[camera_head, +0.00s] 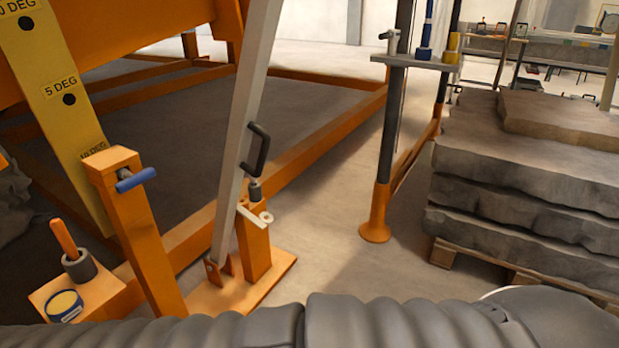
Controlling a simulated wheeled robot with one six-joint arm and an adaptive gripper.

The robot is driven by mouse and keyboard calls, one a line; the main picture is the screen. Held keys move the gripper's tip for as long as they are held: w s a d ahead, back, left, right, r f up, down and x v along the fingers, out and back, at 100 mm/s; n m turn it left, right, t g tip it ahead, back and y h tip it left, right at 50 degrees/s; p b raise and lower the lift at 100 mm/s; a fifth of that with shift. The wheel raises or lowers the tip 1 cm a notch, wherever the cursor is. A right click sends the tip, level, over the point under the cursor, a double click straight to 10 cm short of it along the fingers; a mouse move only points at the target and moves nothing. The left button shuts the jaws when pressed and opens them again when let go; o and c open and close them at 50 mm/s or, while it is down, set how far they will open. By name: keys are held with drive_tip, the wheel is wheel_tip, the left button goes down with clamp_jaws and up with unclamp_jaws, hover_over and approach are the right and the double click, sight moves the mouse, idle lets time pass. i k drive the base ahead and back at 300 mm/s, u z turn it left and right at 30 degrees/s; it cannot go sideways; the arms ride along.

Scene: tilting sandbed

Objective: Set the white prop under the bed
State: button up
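The white prop (243,130) is a long pale bar. It stands nearly upright, tilted to the right, with its lower end in an orange bracket on a base plate (265,285). Its top runs out of the picture. A black handle (260,150) is on its right side. The orange bed (130,28) is at the upper left, and its underside is partly hidden. Whether the prop's top touches the bed cannot be seen. My gripper is not in view; a grey ribbed sleeve crosses the bottom edge.
A yellow angle plate (68,130) with holes hangs beside an orange post (135,230) with a blue-handled pin (137,180). A small shelf (75,290) holds a cup and a tin. Stone slabs (530,180) on a pallet stand right. Open floor (335,240) lies between.

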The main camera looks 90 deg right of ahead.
sight(263, 17)
drive_tip(key=z, duration=2.85)
